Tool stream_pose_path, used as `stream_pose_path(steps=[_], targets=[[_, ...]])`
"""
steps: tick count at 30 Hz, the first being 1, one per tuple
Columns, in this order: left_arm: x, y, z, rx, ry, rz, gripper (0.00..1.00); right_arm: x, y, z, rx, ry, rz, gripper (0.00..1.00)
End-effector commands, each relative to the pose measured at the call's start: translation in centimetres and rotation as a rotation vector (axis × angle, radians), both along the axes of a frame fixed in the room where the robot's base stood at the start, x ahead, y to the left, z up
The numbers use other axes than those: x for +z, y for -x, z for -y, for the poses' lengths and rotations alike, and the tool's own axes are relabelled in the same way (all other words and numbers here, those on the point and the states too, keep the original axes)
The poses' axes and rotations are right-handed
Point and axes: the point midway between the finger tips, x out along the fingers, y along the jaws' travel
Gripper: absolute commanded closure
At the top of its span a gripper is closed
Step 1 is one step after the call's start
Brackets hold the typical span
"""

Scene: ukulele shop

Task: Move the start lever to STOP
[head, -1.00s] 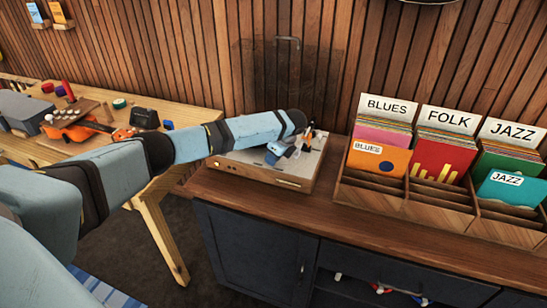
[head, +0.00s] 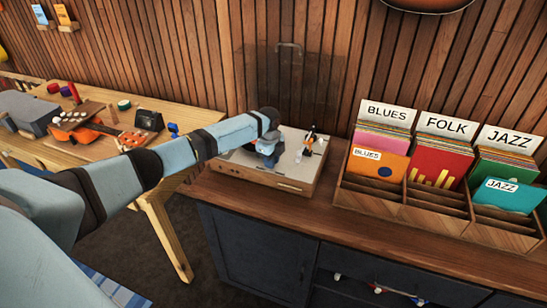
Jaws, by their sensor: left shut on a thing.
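The record player (head: 296,187), a wooden box with a pale grey top, stands on the left end of the dark-topped counter. My left gripper (head: 268,157) points down at the left-middle of its top, low at the deck. It is shut on a small part there, which I take to be the start lever; my gripper and wrist hide it, so its position and any STOP marking cannot be read. A tonearm with a black and orange part (head: 310,139) is to the right of the gripper, apart from it. My right gripper is not in view.
The clear lid (head: 270,85) stands raised behind the deck. A wooden record rack (head: 400,208) with BLUES, FOLK and JAZZ sections is to the right. A workbench (head: 190,117) with an orange ukulele (head: 82,134) is at the left. The counter front is clear.

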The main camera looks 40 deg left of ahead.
Motion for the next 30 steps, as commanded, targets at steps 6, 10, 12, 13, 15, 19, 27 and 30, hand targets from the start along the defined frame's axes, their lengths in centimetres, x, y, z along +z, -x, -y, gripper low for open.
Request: stream_pose_path(steps=[6, 10, 12, 13, 15, 19, 27, 30], targets=[[-0.22, 0.12, -0.55, 0.003, 0.156, 0.038, 1.0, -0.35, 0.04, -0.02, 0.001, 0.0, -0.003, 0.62], [-0.29, 0.15, -0.78, 0.002, 0.224, 0.056, 1.0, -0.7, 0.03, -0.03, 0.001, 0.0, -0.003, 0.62], [-0.27, 0.14, -0.85, 0.002, 0.253, 0.063, 1.0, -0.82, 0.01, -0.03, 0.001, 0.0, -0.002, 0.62], [-0.25, 0.14, -0.89, 0.002, 0.263, 0.066, 1.0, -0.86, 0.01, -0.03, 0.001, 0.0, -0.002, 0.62], [-0.26, 0.16, -0.93, 0.0, 0.283, 0.07, 1.0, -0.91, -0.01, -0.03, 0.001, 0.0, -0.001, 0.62], [-0.24, 0.19, -1.03, 0.001, 0.306, 0.075, 1.0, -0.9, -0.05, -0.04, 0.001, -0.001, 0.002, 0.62], [-0.19, 0.19, -1.03, -0.001, 0.318, 0.078, 1.0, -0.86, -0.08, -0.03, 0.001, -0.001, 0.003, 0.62], [-0.18, 0.19, -1.04, 0.0, 0.318, 0.078, 1.0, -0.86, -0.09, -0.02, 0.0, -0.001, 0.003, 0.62]])
